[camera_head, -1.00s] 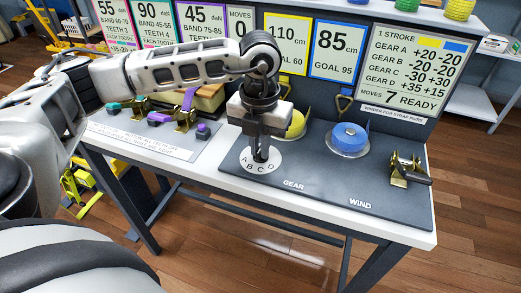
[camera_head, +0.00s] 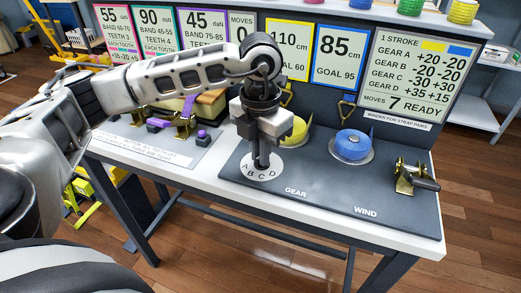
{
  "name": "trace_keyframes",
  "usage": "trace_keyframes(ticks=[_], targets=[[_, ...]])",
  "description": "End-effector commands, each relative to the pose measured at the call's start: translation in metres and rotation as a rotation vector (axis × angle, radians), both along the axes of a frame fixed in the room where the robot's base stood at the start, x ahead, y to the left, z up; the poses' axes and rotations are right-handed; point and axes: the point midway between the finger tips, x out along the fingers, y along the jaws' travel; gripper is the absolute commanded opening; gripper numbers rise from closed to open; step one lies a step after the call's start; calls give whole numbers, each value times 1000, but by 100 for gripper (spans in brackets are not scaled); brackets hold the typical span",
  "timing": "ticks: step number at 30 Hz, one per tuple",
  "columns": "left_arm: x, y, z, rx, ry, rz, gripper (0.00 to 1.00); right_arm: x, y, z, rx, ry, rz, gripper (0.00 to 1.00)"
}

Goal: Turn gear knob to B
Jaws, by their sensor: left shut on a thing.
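The gear dial (camera_head: 262,174) is a white disc marked A, B, C, D on the dark panel above the word GEAR. My left gripper (camera_head: 261,160) points straight down over the dial's middle, shut on the gear knob, which the fingers mostly hide. I cannot tell which letter the knob points at. My right gripper is not in view.
To the right are a yellow strap roll (camera_head: 296,131), a blue strap roll (camera_head: 352,145) and a brass winder with a handle (camera_head: 413,178) by the word WIND. Signs (camera_head: 405,75) stand behind the bench. The panel's front part is clear.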

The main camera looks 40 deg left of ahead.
Motion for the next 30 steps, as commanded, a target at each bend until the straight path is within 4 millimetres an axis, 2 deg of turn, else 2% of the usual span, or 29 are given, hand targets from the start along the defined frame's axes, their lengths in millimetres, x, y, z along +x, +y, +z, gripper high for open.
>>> trace_keyframes(ticks=[3,4,6,14,19,23,30], targets=[[-1,0,1,0,3,0,0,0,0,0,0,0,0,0],[-1,0,0,0,3,0,15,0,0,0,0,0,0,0],[-1,0,0,0,3,0,32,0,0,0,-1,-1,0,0],[0,0,0,0,1,2,32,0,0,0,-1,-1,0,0],[1,0,13,-1,-3,2,32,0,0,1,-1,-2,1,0],[1,0,38,-1,-5,1,32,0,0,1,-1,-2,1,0],[1,-1,97,-3,-5,1,32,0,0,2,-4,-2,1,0]])
